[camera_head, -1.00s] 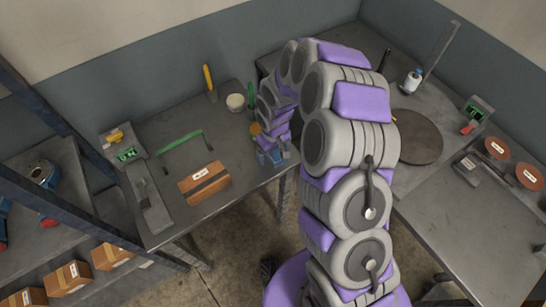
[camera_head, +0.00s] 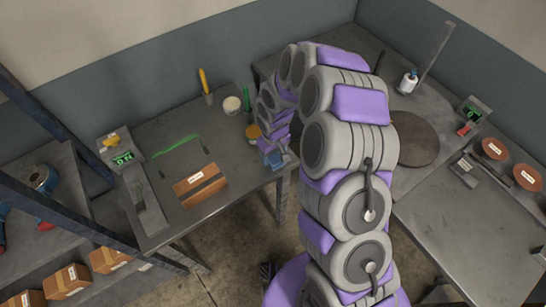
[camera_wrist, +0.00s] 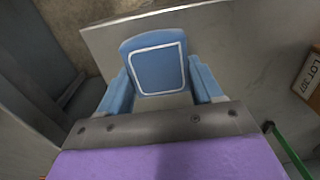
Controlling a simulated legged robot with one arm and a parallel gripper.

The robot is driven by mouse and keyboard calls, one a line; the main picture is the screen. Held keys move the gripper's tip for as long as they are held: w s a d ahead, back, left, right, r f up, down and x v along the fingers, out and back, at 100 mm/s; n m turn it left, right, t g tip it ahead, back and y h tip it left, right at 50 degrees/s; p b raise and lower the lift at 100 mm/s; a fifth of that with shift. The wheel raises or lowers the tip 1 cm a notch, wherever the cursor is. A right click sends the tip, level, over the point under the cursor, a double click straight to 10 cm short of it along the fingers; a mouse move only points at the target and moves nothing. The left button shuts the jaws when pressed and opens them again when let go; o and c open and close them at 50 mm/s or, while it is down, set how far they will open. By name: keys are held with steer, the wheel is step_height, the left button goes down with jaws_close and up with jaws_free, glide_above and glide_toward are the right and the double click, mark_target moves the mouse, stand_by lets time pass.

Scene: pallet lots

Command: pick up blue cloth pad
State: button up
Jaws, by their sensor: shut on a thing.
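The blue cloth pad (camera_wrist: 158,68) with a white stitched outline shows in the wrist view, between the two light-blue fingers of my gripper (camera_wrist: 161,90). The fingers are shut on the pad's sides. In the head view my gripper (camera_head: 274,160) is small, at the front right corner of the left workbench (camera_head: 225,155). The pad cannot be told apart from the fingers there.
A cardboard box (camera_head: 200,184) lies on the bench left of my gripper. A green strap (camera_head: 176,146), a yellow-handled tool (camera_head: 205,86) and a white tub (camera_head: 232,105) are farther back. A shelf post (camera_head: 60,120) stands at left. The right bench (camera_head: 465,225) has bare surface in front.

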mark_target(271, 157)
steer(key=shift+a+r+p, duration=0.3)
steer(key=shift+a+r, duration=0.1)
steer(key=shift+r, duration=0.2)
step_height(271, 157, up, 2)
steer(key=shift+a+p, duration=0.15)
steer(key=shift+p, duration=0.2)
steer(key=shift+s+r, duration=0.25)
steer(key=s+r+p, duration=0.1)
steer(key=s+p, duration=0.1)
steer(key=s, duration=1.3)
steer(key=shift+s+r+p, duration=0.15)
steer(key=shift+s+p, duration=0.1)
steer(key=shift+p, duration=0.05)
